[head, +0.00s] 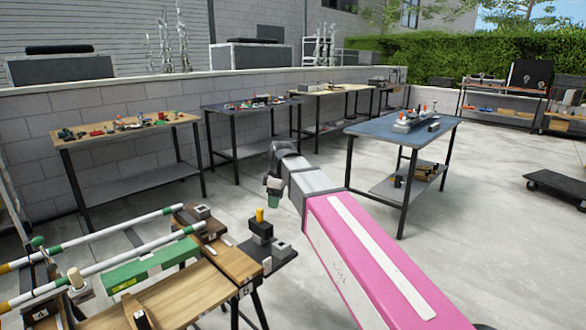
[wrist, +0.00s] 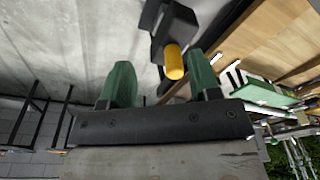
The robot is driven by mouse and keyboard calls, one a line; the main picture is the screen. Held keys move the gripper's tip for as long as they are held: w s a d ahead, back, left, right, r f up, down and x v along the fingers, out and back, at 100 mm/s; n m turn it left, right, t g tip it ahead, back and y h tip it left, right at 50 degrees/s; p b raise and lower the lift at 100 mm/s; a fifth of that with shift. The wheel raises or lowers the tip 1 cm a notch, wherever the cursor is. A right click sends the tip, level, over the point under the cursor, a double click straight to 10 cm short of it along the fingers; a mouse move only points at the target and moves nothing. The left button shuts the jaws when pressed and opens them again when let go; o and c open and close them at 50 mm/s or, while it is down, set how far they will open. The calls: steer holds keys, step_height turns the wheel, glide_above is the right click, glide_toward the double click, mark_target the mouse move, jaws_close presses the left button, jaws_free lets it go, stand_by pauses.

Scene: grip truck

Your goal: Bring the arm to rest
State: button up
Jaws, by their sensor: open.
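My gripper (head: 273,192) hangs at the end of my pink and grey arm, fingers pointing down, near the middle of the head view. In the wrist view its two green fingers (wrist: 159,62) stand wide apart with nothing held between them. A black block with a yellow knob (head: 260,226) stands just below and left of the gripper in the head view. The yellow knob (wrist: 174,62) also shows beyond the fingers in the wrist view, between them in the picture. The gripper looks apart from it.
A wooden bench (head: 190,291) with striped poles and a green bar (head: 150,266) is close at the lower left. A blue-topped table (head: 440,131) stands right of the arm. Benches line the block wall. Open concrete floor (head: 480,240) lies at right, with a black dolly (head: 557,186).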

steer(key=s+d+f+m, duration=0.4)
steer(key=d+f, duration=0.4)
steer(key=d, duration=0.2)
steer(key=s+d+f+m+h, duration=0.1)
steer(key=s+d+f+m, duration=0.2)
steer(key=d+f+m, duration=0.4)
steer(key=s+d+f+m, duration=0.4)
steer(key=d+f, duration=0.6)
steer(key=d, duration=0.3)
steer(key=shift+s+d+f+m+h, duration=0.15)
steer(key=shift+s+f+m+h, duration=0.15)
steer(key=shift+m, duration=0.5)
